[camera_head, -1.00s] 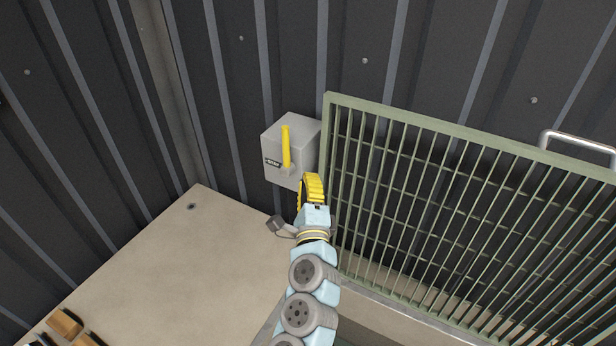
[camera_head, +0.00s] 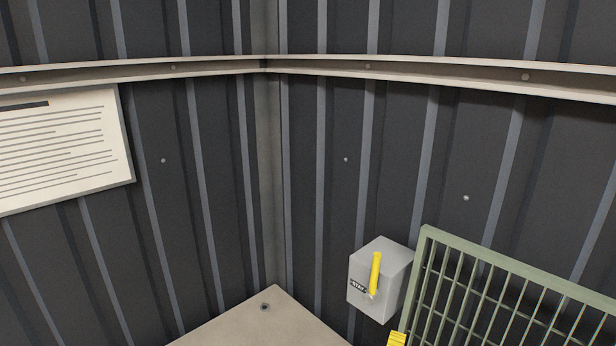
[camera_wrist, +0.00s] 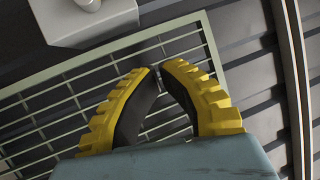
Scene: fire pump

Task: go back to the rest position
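My gripper (camera_wrist: 158,70) has yellow ribbed fingers with black inner pads. In the wrist view its tips are a little apart, with only grating showing between them. In the head view only a yellow bit of the gripper (camera_head: 397,339) shows at the bottom edge, just below the grey box. The grey box (camera_head: 362,294) is on the dark wall, with an upright yellow lever (camera_head: 375,273) and a small dark label on its front. A grey box (camera_wrist: 75,28) also shows at the top left of the wrist view, apart from the fingertips. The rest of my arm is hidden in the head view.
A green metal grating (camera_head: 428,240) stands just right of the box and also lies behind my fingers in the wrist view. A pale rail (camera_head: 420,77) runs along the ribbed walls. A printed sign (camera_head: 65,145) hangs left. A beige surface (camera_head: 262,325) fills the corner below.

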